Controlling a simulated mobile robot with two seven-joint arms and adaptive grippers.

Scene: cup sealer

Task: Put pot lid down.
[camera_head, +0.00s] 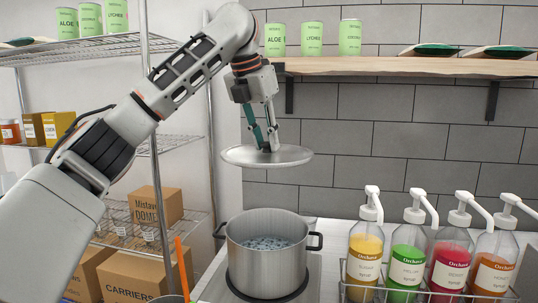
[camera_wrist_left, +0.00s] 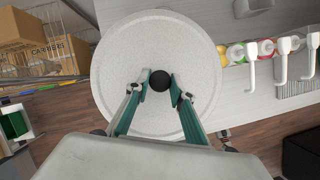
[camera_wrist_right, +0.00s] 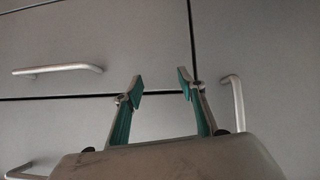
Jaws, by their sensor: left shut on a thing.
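The pot lid (camera_head: 267,156) is a round pale grey disc, held roughly level in the air above the pot. My left gripper (camera_head: 267,143) comes down from above and is shut on its knob. In the left wrist view the lid (camera_wrist_left: 130,45) fills the middle, and the fingertips of my left gripper (camera_wrist_left: 160,82) close on its black knob (camera_wrist_left: 160,80). The metal pot (camera_head: 267,265) stands open below, with bluish-grey contents. The lid hides the pot in the left wrist view. My right gripper (camera_wrist_right: 160,88) is open and empty in front of grey cabinet fronts.
A wire rack (camera_head: 420,296) of several syrup pump bottles stands right of the pot. A wooden shelf (camera_head: 420,67) with green cans is on the tiled wall above. Wire shelves (camera_head: 80,48) with boxes stand at the left. Metal cabinet handles (camera_wrist_right: 58,70) are near my right gripper.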

